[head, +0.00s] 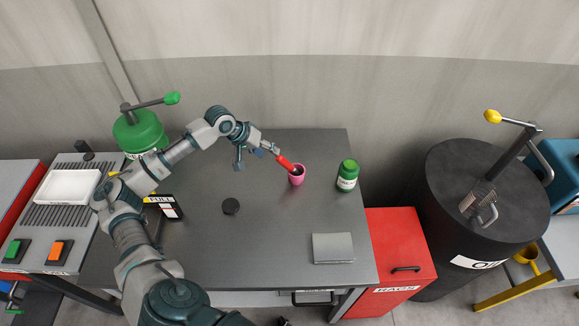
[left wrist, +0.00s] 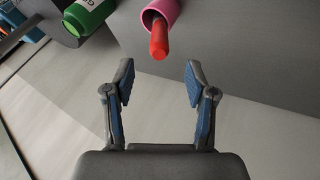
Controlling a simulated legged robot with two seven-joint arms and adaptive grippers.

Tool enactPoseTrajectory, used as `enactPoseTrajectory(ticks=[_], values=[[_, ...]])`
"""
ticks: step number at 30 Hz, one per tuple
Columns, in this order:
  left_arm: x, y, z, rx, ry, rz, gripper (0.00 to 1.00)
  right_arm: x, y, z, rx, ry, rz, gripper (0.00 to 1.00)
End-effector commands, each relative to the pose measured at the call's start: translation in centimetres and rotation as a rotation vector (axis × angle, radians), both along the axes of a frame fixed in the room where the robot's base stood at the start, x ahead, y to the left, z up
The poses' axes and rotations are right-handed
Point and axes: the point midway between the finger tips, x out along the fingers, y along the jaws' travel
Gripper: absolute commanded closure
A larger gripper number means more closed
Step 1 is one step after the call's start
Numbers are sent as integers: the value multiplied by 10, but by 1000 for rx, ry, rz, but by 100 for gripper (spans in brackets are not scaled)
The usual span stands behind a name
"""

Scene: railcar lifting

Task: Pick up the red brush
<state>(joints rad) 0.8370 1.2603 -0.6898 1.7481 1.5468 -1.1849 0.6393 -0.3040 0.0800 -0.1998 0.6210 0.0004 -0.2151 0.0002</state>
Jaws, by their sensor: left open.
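The red brush (head: 285,162) stands tilted in a small pink cup (head: 297,179) on the dark grey table. Its red handle sticks out toward my left gripper (head: 264,149). In the left wrist view the brush handle (left wrist: 159,40) points out of the pink cup (left wrist: 160,12), just beyond and between the fingertips. My left gripper (left wrist: 158,85) is open and empty, with its blue-padded fingers on either side of the line to the handle. The brush's other end is hidden inside the cup. My right gripper is not in view.
A green bottle with a white label (head: 348,175) stands right of the cup. A large black barrel (head: 470,240) stands at the right.

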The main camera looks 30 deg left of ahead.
Motion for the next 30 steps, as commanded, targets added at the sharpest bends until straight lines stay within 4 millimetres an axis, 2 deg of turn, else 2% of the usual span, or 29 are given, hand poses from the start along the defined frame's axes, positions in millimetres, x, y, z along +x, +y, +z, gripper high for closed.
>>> enactPoseTrajectory(ticks=[3,7,14,23,30], values=[[16,-12,-25,-2,3,-2,44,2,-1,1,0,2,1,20],[27,-20,-44,0,2,-2,44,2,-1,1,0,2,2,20],[35,-25,-60,1,-1,-2,44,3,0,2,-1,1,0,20],[58,-35,-96,-1,0,-3,44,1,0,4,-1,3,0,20],[59,-37,-100,1,-1,-2,44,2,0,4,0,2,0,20]])
